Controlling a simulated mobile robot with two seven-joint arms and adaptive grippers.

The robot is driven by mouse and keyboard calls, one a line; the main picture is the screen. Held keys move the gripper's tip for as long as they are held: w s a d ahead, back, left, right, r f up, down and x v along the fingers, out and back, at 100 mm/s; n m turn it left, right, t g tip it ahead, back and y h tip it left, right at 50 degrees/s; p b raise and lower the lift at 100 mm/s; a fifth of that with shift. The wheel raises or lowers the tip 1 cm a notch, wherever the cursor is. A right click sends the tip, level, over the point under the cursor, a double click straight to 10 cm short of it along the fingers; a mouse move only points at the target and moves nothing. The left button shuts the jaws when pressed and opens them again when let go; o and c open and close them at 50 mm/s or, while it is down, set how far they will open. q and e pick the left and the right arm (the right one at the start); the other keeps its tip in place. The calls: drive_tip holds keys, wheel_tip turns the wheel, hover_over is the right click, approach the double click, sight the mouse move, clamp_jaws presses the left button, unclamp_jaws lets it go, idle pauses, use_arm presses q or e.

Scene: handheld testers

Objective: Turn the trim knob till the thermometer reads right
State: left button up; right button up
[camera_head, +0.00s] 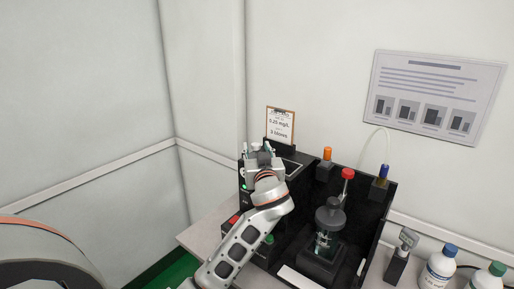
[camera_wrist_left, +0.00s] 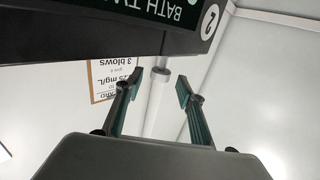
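My left gripper (camera_head: 262,150) is at the left end of a black bench unit (camera_head: 310,157), in front of the small clipboard. A black panel (camera_wrist_left: 100,32) crosses the top of that view, close beyond the fingers. It bears an upside-down label (camera_wrist_left: 180,12) reading "BATH TH…", cut off by the frame, and a round "2" mark (camera_wrist_left: 209,22). I cannot make out the trim knob or the thermometer's reading; my gripper and arm cover part of the unit.
The clipboard (camera_head: 280,125) stands behind the gripper. On the unit are an orange-topped part (camera_head: 327,154), a red-topped part (camera_head: 347,174) and a blue-topped probe (camera_head: 382,171) with a tube. A handheld tester (camera_head: 402,256) and capped bottles (camera_head: 438,270) stand at right.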

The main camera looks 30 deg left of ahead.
use_arm(q)
drive_tip(key=shift+w+a, duration=0.2)
drive_tip(key=shift+w, duration=0.05)
clamp_jaws()
